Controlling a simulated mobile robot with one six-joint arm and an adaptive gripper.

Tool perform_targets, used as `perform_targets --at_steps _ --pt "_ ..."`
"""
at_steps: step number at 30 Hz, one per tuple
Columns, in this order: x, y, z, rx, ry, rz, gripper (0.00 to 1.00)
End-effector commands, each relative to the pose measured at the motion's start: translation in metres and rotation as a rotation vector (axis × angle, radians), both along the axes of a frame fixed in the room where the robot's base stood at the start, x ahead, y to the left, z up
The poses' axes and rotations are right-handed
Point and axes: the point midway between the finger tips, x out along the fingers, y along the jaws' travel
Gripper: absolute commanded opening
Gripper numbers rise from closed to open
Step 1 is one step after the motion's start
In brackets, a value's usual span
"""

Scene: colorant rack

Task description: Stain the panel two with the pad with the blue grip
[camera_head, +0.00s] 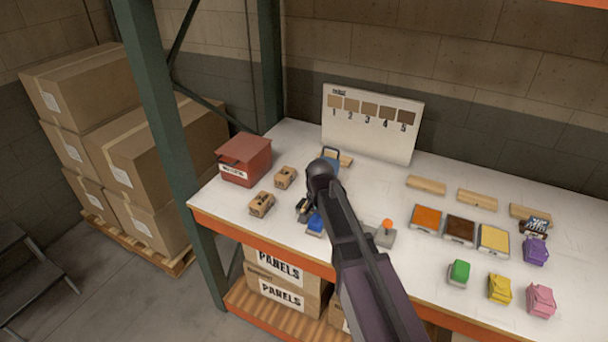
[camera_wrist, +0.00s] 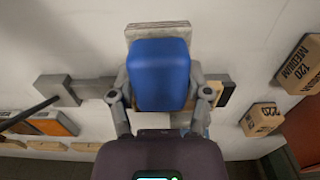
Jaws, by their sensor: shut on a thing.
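My gripper (camera_wrist: 160,98) is shut on the pad with the blue grip (camera_wrist: 158,72), one finger on each side. In the head view this blue grip (camera_head: 316,222) shows low beside my arm, near the front of the bench. A pale pad edge shows past the grip in the wrist view. I cannot tell whether the pad touches anything below. Wooden panels (camera_head: 425,185) lie in a row toward the back, with others (camera_head: 477,197) and (camera_head: 530,211) to the right. I cannot read which one is panel two.
Trays of orange (camera_head: 427,217), dark brown (camera_head: 460,229) and yellow stain (camera_head: 493,240) sit right. Green (camera_head: 459,272), yellow (camera_head: 499,288), pink (camera_head: 540,300) and purple pads (camera_head: 536,250) stand nearby.

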Motion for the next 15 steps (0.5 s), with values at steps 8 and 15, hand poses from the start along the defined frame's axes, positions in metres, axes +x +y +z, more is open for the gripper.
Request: perform_targets --at_steps 8,15 --pt "0.082 0.031 0.041 0.000 0.000 -0.011 0.25" --pt "0.129 0.049 0.060 0.000 0.000 -0.019 0.25"
